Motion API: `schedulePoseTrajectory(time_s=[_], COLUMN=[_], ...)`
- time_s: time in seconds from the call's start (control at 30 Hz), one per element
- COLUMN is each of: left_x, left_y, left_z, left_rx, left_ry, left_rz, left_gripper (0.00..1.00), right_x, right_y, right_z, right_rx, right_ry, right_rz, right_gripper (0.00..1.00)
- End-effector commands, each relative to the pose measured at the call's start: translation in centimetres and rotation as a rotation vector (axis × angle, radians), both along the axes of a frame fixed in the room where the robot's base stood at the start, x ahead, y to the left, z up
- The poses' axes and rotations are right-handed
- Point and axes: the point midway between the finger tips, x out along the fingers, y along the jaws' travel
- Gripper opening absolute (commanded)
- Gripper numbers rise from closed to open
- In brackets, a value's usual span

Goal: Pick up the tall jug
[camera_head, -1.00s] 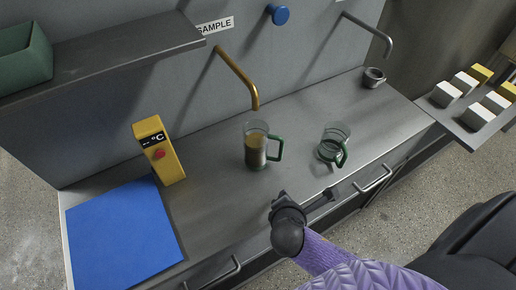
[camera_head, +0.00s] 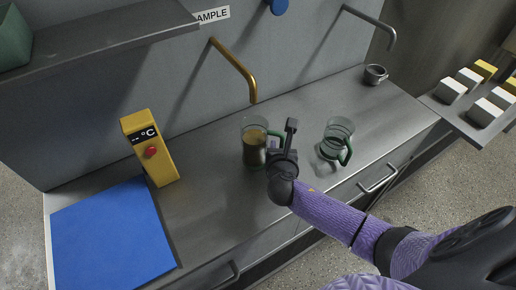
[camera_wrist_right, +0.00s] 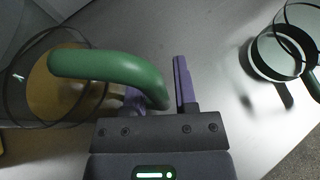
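The tall jug (camera_head: 253,150) is clear glass with a green handle and holds brown liquid. It stands upright on the steel counter below the brass spout. My right gripper (camera_head: 281,145) is at its handle side and partly hides the handle in the head view. In the right wrist view the green handle (camera_wrist_right: 110,68) runs from the jug (camera_wrist_right: 30,95) down to between the fingers of my right gripper (camera_wrist_right: 160,92). The fingers are apart, and a gap shows beside the handle. One finger is partly hidden behind the handle. My left gripper is not in view.
A shorter empty glass jug (camera_head: 338,135) with a green handle stands to the right. A small grey cup (camera_head: 375,74) is at the back right. A yellow temperature device (camera_head: 150,150) and a blue mat (camera_head: 110,235) are on the left. The brass spout (camera_head: 235,66) hangs above.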

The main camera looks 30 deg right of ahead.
Motion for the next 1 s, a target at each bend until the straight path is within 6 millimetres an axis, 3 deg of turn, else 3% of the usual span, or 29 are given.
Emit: schedulePoseTrajectory(time_s=[0.1, 0.27, 1.0], left_x=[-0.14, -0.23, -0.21], left_y=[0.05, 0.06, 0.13], left_z=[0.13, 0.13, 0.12], left_rx=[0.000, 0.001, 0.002], left_ry=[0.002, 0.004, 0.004], left_rz=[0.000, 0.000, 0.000], left_gripper=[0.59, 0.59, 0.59], right_x=[-0.04, -0.06, -0.10], right_y=[0.01, 0.02, 0.04], right_z=[0.11, 0.11, 0.06], right_rx=[0.000, 0.001, 0.001], right_ry=[0.000, 0.000, 0.000], right_rz=[0.000, 0.000, 0.000], right_gripper=[0.35, 0.01, 0.00])
